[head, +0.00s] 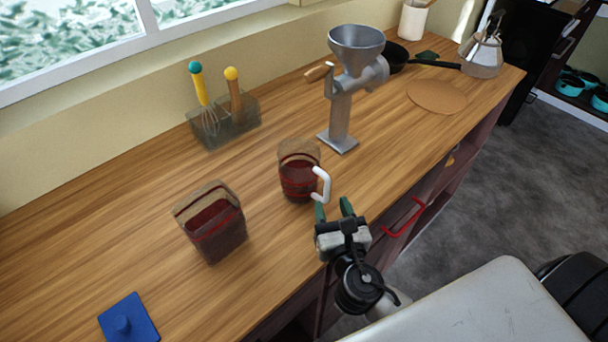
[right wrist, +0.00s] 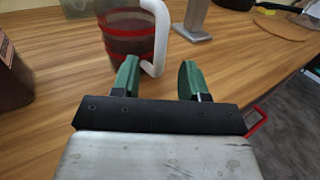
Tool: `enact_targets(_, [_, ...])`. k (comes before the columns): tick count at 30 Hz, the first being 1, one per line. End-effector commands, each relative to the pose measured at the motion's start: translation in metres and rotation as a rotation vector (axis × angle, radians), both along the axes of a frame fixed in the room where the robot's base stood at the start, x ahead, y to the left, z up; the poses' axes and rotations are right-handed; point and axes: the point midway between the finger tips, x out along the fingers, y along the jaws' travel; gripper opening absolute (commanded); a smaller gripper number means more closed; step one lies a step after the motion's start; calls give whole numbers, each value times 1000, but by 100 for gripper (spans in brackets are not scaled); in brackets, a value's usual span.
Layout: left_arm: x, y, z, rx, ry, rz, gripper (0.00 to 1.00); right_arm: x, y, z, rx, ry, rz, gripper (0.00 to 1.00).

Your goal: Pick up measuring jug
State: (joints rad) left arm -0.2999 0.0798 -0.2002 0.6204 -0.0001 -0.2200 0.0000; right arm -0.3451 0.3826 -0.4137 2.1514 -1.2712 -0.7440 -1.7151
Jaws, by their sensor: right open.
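The measuring jug (head: 299,175) stands upright on the wooden counter, a clear cup with red bands, dark red contents and a white handle (head: 323,185) on its right side. My right gripper (head: 333,208) is open just in front of the handle, at the counter's front edge. In the right wrist view the jug (right wrist: 125,32) is ahead and left of centre. The lower end of its white handle (right wrist: 158,40) shows between the green fingers of the right gripper (right wrist: 158,78), nearer the left finger. I cannot tell whether they touch. My left gripper is not in view.
A square clear container with dark red contents (head: 212,222) stands left of the jug. A metal grinder (head: 342,110) stands behind it. A red drawer handle (head: 404,217) juts below the edge.

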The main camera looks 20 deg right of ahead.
Motion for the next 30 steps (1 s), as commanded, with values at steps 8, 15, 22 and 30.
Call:
enact_targets(8, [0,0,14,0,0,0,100,40,-7,2,-1,-2,-1,44])
enact_targets(15, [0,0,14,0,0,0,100,45,-8,0,1,1,-1,44])
enact_targets(22, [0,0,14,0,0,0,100,45,-8,0,1,1,-1,19])
enact_targets(30, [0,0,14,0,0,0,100,45,-8,0,1,1,-2,0])
